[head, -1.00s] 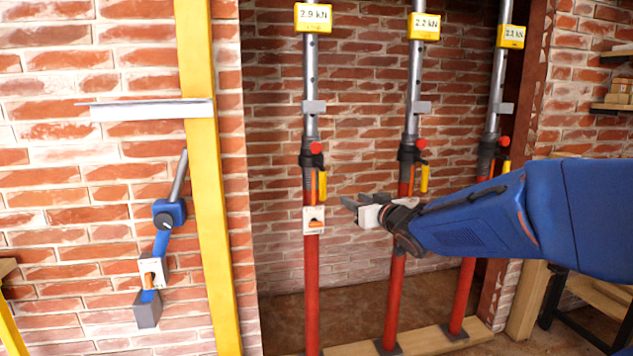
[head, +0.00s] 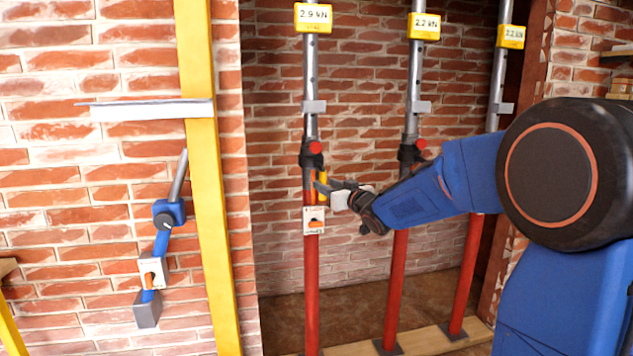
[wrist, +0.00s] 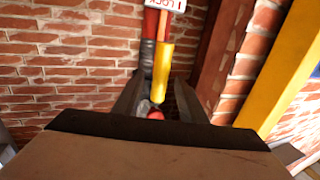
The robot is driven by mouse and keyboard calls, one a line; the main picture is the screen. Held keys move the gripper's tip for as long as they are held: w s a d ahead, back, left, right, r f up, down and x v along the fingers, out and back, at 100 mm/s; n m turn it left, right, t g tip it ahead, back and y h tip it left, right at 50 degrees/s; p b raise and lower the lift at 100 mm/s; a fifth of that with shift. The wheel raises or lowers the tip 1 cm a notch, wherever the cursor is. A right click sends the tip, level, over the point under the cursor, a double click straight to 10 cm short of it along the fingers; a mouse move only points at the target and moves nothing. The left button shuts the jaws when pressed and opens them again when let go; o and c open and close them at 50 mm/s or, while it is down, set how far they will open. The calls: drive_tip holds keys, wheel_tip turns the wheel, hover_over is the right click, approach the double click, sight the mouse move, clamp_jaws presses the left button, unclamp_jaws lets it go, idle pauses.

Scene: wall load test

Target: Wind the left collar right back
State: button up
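The left prop (head: 312,270) is a red tube with a grey upper tube. Its dark collar (head: 312,156) has a red knob (head: 316,147) and a yellow handle (head: 322,178) hanging down. A yellow display (head: 313,18) on top reads 2.9 kN. My gripper (head: 327,186) is at the handle, from the right. In the wrist view, the gripper (wrist: 158,90) is open, with the yellow handle (wrist: 162,68) between its fingers and a gap visible beside it. Whether a finger touches the handle, I cannot tell.
A white lock tag (head: 313,220) hangs on the left prop just below my gripper. The middle prop (head: 397,285) and right prop (head: 468,270) stand behind my arm. A yellow post (head: 212,170) and a blue wall lever (head: 166,217) are to the left.

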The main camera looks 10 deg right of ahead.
drive_tip(key=x, duration=0.7)
clamp_jaws()
